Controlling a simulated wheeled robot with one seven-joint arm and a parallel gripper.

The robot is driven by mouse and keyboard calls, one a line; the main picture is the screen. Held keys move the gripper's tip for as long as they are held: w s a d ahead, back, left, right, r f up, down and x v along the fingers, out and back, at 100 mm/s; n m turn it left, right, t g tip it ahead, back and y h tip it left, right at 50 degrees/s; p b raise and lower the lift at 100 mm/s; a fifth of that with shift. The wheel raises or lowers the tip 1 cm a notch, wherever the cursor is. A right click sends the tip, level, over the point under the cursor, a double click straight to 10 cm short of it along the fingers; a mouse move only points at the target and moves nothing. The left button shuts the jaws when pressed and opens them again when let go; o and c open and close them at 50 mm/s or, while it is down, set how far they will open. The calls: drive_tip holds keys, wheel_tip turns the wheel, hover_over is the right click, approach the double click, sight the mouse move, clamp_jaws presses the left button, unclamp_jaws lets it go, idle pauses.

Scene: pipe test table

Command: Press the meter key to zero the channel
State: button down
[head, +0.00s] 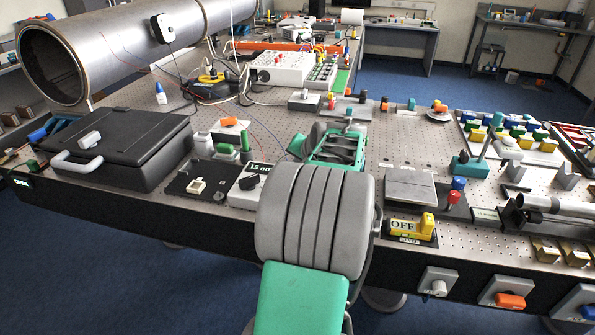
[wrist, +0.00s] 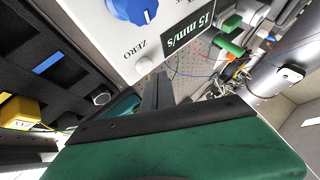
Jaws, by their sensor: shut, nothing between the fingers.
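The meter (head: 244,186) is a white box with a "15 mm/s" display, beside my arm in the head view. In the wrist view the meter (wrist: 170,35) fills the top middle, with a blue knob (wrist: 131,10) and the word ZERO printed upside down. A small round white key (wrist: 144,65) sits by that word near the box's edge. My gripper (wrist: 156,79) is shut and empty, its dark fingertips close beside the key. I cannot tell whether they touch it. In the head view my arm hides the fingers and the key.
A black case (head: 122,135) stands left of the meter, and a black plate with a white socket (head: 196,186) lies between them. Green blocks (head: 226,150) stand behind. A yellow OFF lever (head: 427,224) is to the right. The large pipe (wrist: 275,75) shows at the wrist view's right.

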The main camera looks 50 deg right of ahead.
drive_tip(key=shift+f, duration=0.1)
drive_tip(key=shift+f+b, duration=0.3)
drive_tip(key=shift+f+b, duration=0.3)
drive_tip(key=shift+f, duration=0.2)
idle(0.7)
drive_tip(key=shift+r+p, duration=0.5)
drive_tip(key=shift+r, duration=0.35)
drive_tip(key=shift+r, duration=0.1)
drive_tip(key=shift+r+p, duration=1.75)
drive_tip(key=shift+r, duration=0.75)
drive_tip(key=shift+f, duration=0.1)
